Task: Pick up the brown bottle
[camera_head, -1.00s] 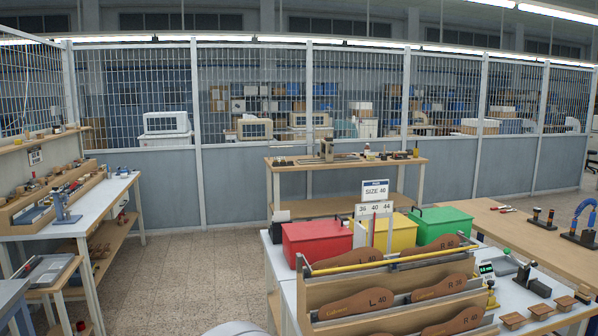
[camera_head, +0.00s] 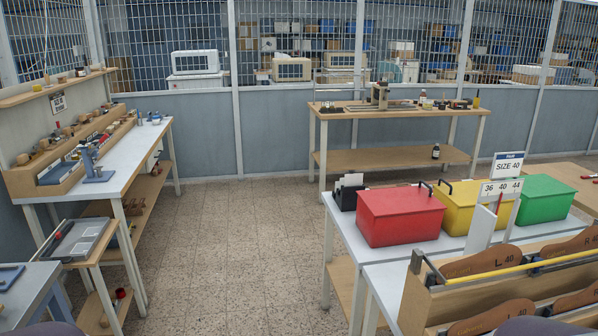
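A small dark bottle (camera_head: 435,152) with a pale label stands upright on the lower shelf of the wooden bench (camera_head: 390,161) at the back. A small brownish bottle (camera_head: 422,98) stands on that bench's top. Both are far off and small, so I cannot tell for sure which is the brown bottle. Neither of my grippers is in view.
A white table with a red box (camera_head: 400,216), a yellow box (camera_head: 462,212) and a green box (camera_head: 545,199) stands at the right. A workbench (camera_head: 135,150) runs along the left. Open tiled floor (camera_head: 240,235) lies between them, reaching the back bench.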

